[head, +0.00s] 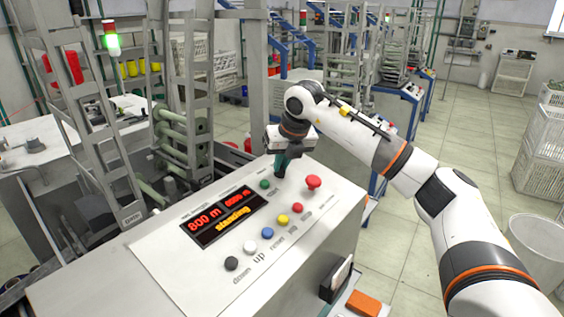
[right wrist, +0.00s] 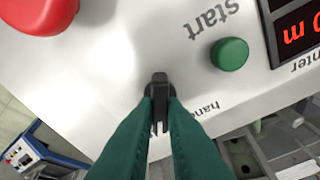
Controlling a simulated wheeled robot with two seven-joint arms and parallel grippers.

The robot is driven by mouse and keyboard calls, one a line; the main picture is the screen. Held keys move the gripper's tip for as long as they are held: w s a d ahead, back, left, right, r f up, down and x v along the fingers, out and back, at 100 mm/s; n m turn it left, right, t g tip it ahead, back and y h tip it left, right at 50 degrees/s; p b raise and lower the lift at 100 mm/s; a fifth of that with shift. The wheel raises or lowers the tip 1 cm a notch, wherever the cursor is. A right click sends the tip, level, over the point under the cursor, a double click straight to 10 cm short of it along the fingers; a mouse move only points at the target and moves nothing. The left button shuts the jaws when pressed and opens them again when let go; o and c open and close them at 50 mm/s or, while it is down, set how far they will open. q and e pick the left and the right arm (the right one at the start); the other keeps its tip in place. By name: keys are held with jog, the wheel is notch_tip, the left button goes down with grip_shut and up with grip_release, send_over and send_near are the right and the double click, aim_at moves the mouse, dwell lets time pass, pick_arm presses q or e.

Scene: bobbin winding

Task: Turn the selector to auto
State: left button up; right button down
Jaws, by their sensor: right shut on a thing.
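The selector (right wrist: 158,82) is a small black knob on the sloped white control panel (head: 172,262). It shows in the right wrist view, between the tips of my right gripper's two green fingers. My right gripper (head: 281,166) reaches down to the panel's upper edge in the head view and is shut on the selector. In the wrist view the printed word "hand", partly covered, lies beside the knob; no "auto" label can be read. The fingers hide part of the knob, and I cannot tell which setting it points to. My left gripper is not in view.
A green start button (right wrist: 229,54) and a red mushroom button (head: 313,182) stand close to the selector. Yellow, blue, white and other buttons line the panel's front beside a display (head: 223,214) reading "800 m" and "standing". A metal ladder-like frame (head: 85,110) rises at left.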

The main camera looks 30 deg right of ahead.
jog(key=c, duration=1.5)
grip_release()
jog(key=b+v, duration=0.1)
jog(key=v, duration=1.1)
jog(key=shift+r, duration=0.1)
